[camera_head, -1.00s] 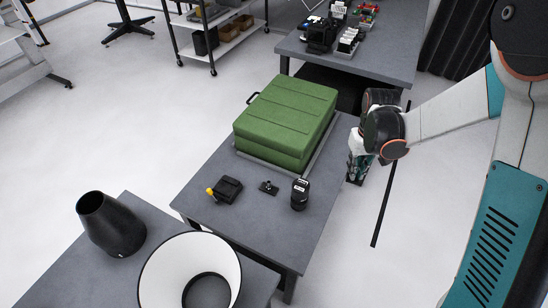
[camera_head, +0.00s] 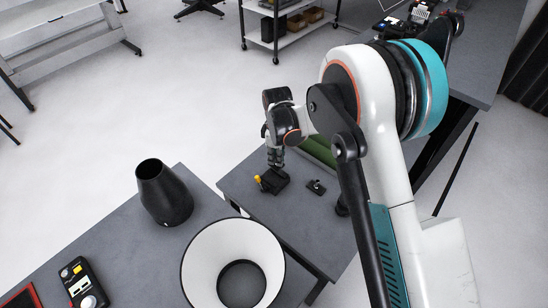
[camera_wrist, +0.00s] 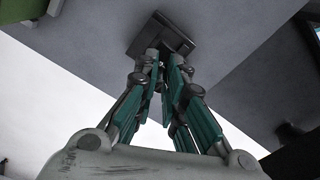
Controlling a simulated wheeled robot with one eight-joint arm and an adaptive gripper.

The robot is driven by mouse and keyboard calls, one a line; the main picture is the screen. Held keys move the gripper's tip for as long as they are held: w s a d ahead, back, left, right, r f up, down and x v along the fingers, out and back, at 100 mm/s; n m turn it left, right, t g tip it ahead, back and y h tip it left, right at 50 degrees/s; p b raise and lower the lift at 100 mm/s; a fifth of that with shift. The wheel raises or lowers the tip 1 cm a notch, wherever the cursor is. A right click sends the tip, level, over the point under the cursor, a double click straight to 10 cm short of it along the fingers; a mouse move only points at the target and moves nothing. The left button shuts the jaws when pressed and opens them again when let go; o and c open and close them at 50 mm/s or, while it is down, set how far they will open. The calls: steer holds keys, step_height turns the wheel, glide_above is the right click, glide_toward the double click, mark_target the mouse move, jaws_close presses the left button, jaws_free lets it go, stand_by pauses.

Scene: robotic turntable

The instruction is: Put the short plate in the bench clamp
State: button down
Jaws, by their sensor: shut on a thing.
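The bench clamp (camera_head: 273,184), a small dark block with a yellow knob, sits near the left edge of the grey table. My gripper (camera_head: 275,166) points down right over it, its fingertips at or just above the clamp. In the wrist view the closed fingertips (camera_wrist: 163,60) meet in front of the dark clamp body (camera_wrist: 143,38). The fingers are shut on a thin thing, taken to be the short plate; it is mostly hidden between the fingertips. I cannot tell whether it is inside the clamp's jaws.
A small black part (camera_head: 316,187) lies right of the clamp. A green case (camera_head: 318,151) stands behind, mostly hidden by my arm. On the nearer table stand a black tapered vessel (camera_head: 163,195), a white cone (camera_head: 205,262) and a handheld controller (camera_head: 80,283).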

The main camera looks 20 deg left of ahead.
steer(key=shift+s+a+f, duration=0.1)
steer(key=shift+s+a, duration=0.1)
steer(key=shift+a, duration=0.25)
steer(key=shift+f+b, duration=2.15)
steer(key=shift+f, duration=0.75)
steer(key=shift+f+b, duration=0.9)
steer(key=shift+f, duration=0.15)
stand_by(0.3)
steer(key=c, duration=1.6)
jaws_free()
step_height(320, 180, up, 12)
